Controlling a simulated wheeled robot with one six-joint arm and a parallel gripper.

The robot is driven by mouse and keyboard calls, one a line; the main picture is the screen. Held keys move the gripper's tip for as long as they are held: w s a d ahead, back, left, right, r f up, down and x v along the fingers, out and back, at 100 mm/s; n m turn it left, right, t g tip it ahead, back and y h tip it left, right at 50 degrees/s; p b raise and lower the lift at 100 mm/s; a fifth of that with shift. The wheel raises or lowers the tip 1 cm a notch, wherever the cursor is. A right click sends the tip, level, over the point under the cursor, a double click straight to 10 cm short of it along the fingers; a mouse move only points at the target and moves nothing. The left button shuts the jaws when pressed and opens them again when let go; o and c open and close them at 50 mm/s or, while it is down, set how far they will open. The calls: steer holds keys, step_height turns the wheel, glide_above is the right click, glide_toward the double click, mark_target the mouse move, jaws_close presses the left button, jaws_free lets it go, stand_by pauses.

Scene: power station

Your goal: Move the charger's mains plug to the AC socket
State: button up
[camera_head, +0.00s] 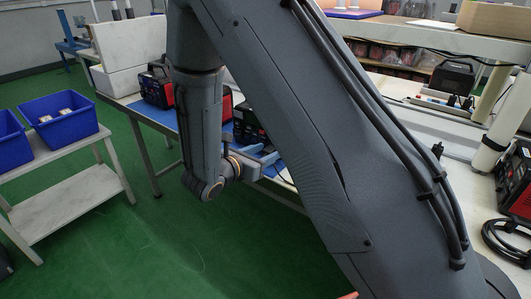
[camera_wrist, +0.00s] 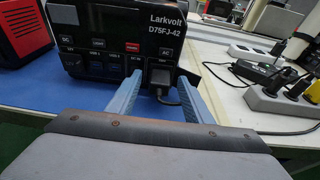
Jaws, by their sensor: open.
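The black power station (camera_wrist: 100,38), marked Larkvolt D75FJ-42, stands on a blue mat in front of my gripper. It also shows partly behind my arm in the head view (camera_head: 246,122). Under its AC label, a dark block that looks like the mains plug (camera_wrist: 160,73) sits at the AC socket. A dark cable runs from it behind the right finger. I cannot tell how fully it is seated. My gripper (camera_wrist: 160,78) is open, with one blue finger on either side of the block, apart from it as far as I see.
A red and black unit (camera_wrist: 22,32) stands to the left. In the head view, a blue bin (camera_head: 62,120) sits on a side bench (camera_head: 85,200). Green floor is clear between.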

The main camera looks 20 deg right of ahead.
steer(key=v, duration=0.8)
steer(key=s+d+m+g+y+p, duration=0.1)
steer(key=s+d+m+g, duration=0.45)
steer(key=s, duration=0.25)
steer(key=s+d+m+g+y+p, duration=0.1)
steer(key=s+d+m+g+y, duration=0.1)
steer(key=s+d+m+g, duration=0.35)
steer(key=s+a+r+m+t+y+p, duration=0.1)
steer(key=s+a+r+m+y, duration=0.1)
steer(key=m, duration=0.5)
steer(key=s+a+r+m+y+p, duration=0.1)
steer(key=s+a+r+m+y, duration=0.1)
steer(key=s+a+m+y, duration=0.2)
steer(key=s+m+y, duration=0.1)
steer(key=m+y, duration=0.2)
steer(key=shift+s+r+m+t, duration=0.25)
steer(key=shift+s+m+t, duration=0.05)
steer(key=shift+s+t, duration=0.1)
